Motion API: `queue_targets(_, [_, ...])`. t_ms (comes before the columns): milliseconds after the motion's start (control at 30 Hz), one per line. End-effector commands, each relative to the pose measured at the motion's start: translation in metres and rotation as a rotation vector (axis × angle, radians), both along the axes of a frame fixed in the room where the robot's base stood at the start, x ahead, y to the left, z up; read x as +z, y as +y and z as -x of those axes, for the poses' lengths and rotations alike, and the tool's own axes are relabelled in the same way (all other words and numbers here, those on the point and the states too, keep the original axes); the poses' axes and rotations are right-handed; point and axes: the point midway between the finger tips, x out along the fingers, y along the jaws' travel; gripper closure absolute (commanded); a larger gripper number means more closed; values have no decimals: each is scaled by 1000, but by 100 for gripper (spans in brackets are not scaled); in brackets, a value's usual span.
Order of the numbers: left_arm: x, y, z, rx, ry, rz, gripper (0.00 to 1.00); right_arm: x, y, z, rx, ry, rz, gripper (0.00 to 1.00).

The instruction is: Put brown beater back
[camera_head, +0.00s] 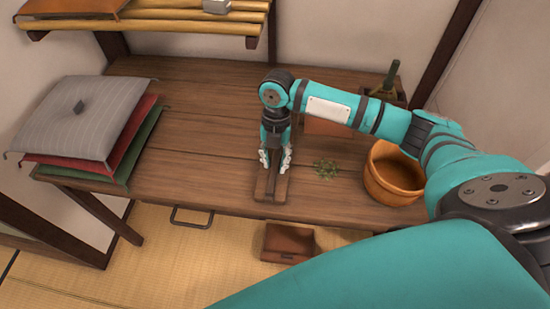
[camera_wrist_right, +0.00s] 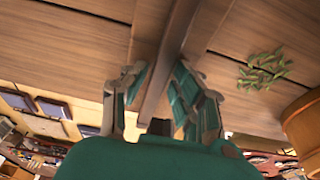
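A brown wooden piece with a narrow raised bar, which looks like the brown beater (camera_head: 272,188), lies near the front edge of the table. My right gripper (camera_head: 274,168) points down over its far end, fingers apart on either side of the bar. In the right wrist view, the dark bar (camera_wrist_right: 163,75) runs between the two fingers of my right gripper (camera_wrist_right: 163,85), over a wider, lighter board (camera_wrist_right: 150,30). I see no clear grip on the bar. The far end is hidden behind the fingers. My left gripper is not in view.
A wooden bucket (camera_head: 394,175) and green leaves (camera_head: 326,169) are to the right on the table (camera_head: 200,130). Stacked cushions (camera_head: 85,120) sit at the left, and a bamboo shelf (camera_head: 185,28) is at the back. A brown box (camera_head: 288,243) is below the front edge.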

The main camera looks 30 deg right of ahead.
Motion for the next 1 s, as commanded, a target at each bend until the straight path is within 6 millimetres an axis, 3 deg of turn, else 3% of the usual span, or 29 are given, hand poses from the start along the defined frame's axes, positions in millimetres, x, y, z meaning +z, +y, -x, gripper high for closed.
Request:
queue_targets(100, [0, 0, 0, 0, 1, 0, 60, 0, 0, 0, 0, 0, 0, 54])
queue_targets(467, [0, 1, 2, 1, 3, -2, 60, 6, 0, -1, 1, -1, -1, 54])
queue_targets(1000, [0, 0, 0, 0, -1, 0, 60, 104, -11, -16, 0, -2, 0, 54])
